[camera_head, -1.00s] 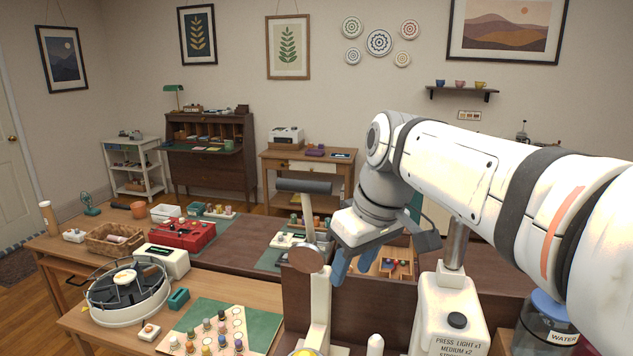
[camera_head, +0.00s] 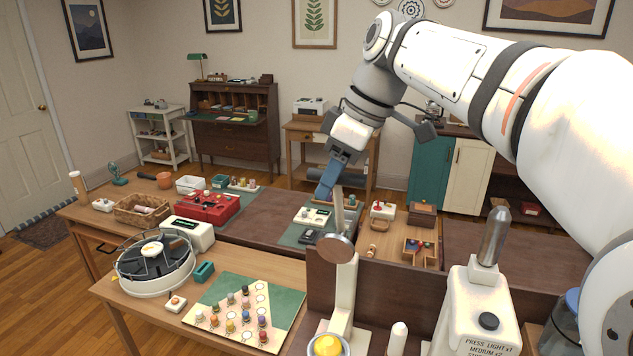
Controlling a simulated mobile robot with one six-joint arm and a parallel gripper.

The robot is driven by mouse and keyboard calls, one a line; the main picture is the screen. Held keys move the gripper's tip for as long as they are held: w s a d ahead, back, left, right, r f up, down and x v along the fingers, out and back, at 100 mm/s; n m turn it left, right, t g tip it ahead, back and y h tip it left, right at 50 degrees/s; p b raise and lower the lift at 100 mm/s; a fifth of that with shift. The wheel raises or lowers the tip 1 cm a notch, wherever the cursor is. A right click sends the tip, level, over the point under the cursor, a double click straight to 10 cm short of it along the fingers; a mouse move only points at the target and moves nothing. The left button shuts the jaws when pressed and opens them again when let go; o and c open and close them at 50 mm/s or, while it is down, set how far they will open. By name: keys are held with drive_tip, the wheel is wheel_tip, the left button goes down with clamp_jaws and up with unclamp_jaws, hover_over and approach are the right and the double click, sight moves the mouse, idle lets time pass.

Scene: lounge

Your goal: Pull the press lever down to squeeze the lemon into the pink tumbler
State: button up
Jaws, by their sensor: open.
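The press stands at the bottom centre, with a cream column (camera_head: 345,290) and a round brown pivot disc (camera_head: 337,247). Its pale lever (camera_head: 338,203) rises almost upright to a dark grey crossbar handle (camera_head: 361,172). A yellow lemon (camera_head: 327,346) sits in a cup at the bottom edge, partly cut off. My gripper (camera_head: 325,191), with blue fingers, points down at the handle and overlaps it in the picture. It is open; I cannot tell whether the fingers touch or straddle the handle. The pink tumbler is not in view.
A white dispenser (camera_head: 473,310) with a metal top stands right of the press, beside a blue-lidded jar (camera_head: 570,305). A brown panel (camera_head: 420,295) rises behind the press. A pegboard (camera_head: 245,305) and a round carousel (camera_head: 155,262) lie left.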

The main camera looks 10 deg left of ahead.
drive_tip(key=shift+x, duration=1.05)
drive_tip(key=shift+c, duration=0.3)
clamp_jaws()
